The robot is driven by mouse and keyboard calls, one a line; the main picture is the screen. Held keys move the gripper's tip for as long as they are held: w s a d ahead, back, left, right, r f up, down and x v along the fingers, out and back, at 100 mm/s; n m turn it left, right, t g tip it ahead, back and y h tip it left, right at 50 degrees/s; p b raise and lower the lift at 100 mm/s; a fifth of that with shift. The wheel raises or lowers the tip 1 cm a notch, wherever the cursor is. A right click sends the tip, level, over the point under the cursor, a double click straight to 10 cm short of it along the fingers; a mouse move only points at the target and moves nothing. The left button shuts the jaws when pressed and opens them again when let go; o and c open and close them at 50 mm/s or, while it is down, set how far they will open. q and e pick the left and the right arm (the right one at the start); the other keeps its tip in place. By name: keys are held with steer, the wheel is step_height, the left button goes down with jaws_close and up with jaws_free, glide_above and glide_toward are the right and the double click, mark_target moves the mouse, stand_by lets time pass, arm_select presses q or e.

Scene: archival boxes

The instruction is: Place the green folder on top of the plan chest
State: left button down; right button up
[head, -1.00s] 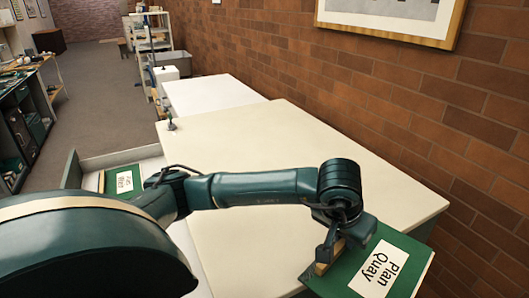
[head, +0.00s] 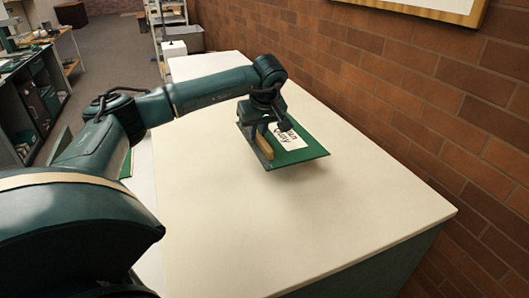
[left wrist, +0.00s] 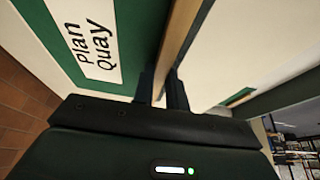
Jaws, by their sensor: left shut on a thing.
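The green folder (head: 308,151) has a white "Plan Quay" label and a wooden strip along one edge. My left gripper (head: 262,130) is shut on that strip. The folder is above the middle of the pale top of the plan chest (head: 330,215), roughly flat; I cannot tell whether it touches the top. In the left wrist view the folder (left wrist: 146,45) and its strip run up from between the fingers of my left gripper (left wrist: 163,90). My right gripper is not in view.
An open drawer with another green folder (head: 126,164) is at the chest's left side, mostly behind my arm. A brick wall (head: 400,100) with a framed picture (head: 440,8) runs along the right. The chest top around the folder is clear.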

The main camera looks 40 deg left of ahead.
mark_target(258, 145)
arm_select(q)
step_height(258, 145, down, 5)
steer(key=shift+r, duration=0.15)
step_height(258, 145, down, 4)
steer(key=shift+f+p, duration=0.2)
steer(key=shift+p, duration=0.25)
steer(key=c, duration=1.9)
jaws_free()
steer(key=shift+f, duration=0.2)
steer(key=o, duration=0.5)
steer(key=shift+c, duration=0.2)
steer(key=shift+o, duration=0.2)
steer(key=shift+r, duration=0.15)
